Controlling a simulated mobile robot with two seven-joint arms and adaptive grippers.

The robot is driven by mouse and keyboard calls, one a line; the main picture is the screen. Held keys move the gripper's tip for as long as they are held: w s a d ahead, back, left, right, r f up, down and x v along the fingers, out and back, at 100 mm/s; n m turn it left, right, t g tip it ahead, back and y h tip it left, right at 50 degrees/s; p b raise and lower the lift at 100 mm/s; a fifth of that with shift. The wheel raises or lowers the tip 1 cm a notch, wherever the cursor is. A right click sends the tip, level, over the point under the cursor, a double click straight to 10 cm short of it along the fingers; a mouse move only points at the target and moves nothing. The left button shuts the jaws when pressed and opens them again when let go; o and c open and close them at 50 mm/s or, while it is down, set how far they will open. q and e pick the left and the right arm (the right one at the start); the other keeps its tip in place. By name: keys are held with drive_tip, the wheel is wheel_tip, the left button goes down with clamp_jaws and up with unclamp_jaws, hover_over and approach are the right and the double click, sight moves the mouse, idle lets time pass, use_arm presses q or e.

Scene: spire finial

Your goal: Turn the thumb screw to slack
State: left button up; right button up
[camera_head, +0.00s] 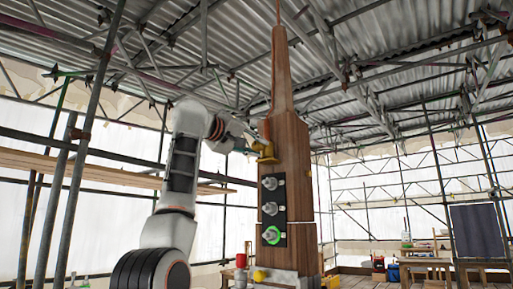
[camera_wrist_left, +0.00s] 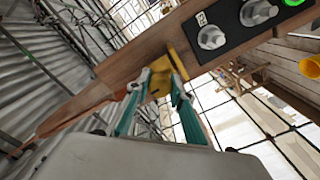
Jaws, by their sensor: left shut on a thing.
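A tall wooden spire (camera_head: 287,150) stands upright in the middle of the head view and runs diagonally across the left wrist view (camera_wrist_left: 130,65). A yellow fitting (camera_head: 266,152) sticks out from its left side, above a black panel (camera_head: 267,221) with three grey knobs. The lowest knob (camera_head: 271,235) has a green ring. My left gripper (camera_head: 247,148) is at the yellow fitting, its teal fingers shut on it. In the left wrist view the fingertips (camera_wrist_left: 159,84) are on either side of the yellow fitting (camera_wrist_left: 173,58). I cannot tell for certain which part is the thumb screw.
Scaffold poles (camera_head: 87,150) and a plank (camera_head: 80,168) stand to the left of my arm. A wooden workbench (camera_head: 425,262) and a dark board (camera_head: 477,231) are at the right. A red container (camera_head: 241,260) stands low beside the spire.

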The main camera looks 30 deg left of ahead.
use_arm(q)
drive_tip(key=shift+w+f, duration=0.1)
drive_tip(key=shift+f, duration=0.05)
drive_tip(key=o, duration=1.1)
drive_tip(key=s, duration=1.2)
drive_tip(key=shift+a, duration=0.45)
drive_tip(key=shift+s, duration=0.1)
